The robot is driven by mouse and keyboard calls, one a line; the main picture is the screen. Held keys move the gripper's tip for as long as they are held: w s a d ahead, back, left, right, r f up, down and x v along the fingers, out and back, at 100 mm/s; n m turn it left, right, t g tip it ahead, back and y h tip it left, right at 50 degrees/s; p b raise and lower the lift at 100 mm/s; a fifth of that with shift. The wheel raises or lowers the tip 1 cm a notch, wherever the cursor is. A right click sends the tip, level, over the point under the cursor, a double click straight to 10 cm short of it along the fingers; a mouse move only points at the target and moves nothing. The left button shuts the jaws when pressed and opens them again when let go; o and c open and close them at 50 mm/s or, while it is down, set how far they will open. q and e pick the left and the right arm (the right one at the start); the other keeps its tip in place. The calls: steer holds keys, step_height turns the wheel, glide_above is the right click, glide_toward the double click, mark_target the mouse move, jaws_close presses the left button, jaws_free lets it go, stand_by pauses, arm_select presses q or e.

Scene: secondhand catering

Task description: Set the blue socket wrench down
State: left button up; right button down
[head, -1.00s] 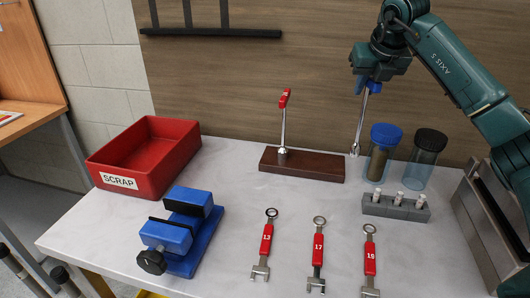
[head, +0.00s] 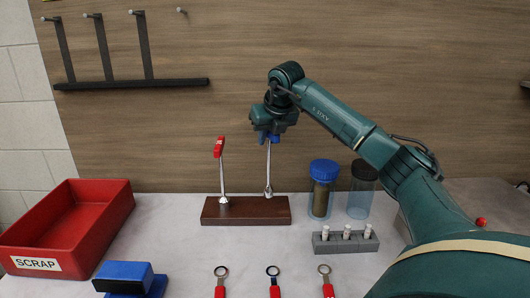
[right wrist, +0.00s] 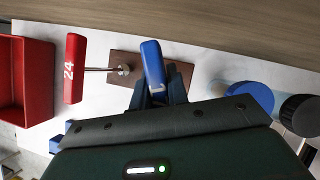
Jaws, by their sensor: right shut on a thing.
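The blue socket wrench (head: 268,168) hangs upright with its blue handle at the top and its metal shaft downward. My right gripper (head: 272,137) is shut on the handle, which also shows between the jaws in the right wrist view (right wrist: 153,62). The wrench's lower end is at the right part of the dark wooden block (head: 230,213). I cannot tell whether it touches the block. A red-handled socket wrench (head: 220,148) stands upright in the block's left part; its handle in the right wrist view (right wrist: 75,68) reads 24. My left gripper is not in view.
A blue-lidded jar (head: 321,190) and a black-lidded jar (head: 361,190) stand right of the block. A grey holder (head: 345,245) with pale pegs is before them. A red SCRAP bin (head: 100,218), a blue vise (head: 123,275) and red-handled spanners (head: 273,285) are nearby.

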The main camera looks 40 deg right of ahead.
steer(key=shift+f, duration=1.8)
steer(key=c, duration=1.8)
jaws_free()
steer(key=shift+f, duration=0.15)
steer(key=o, duration=0.4)
steer(key=shift+o, duration=0.2)
steer(key=v, duration=1.2)
steer(key=shift+r+b, duration=0.2)
steer(key=shift+b, duration=0.15)
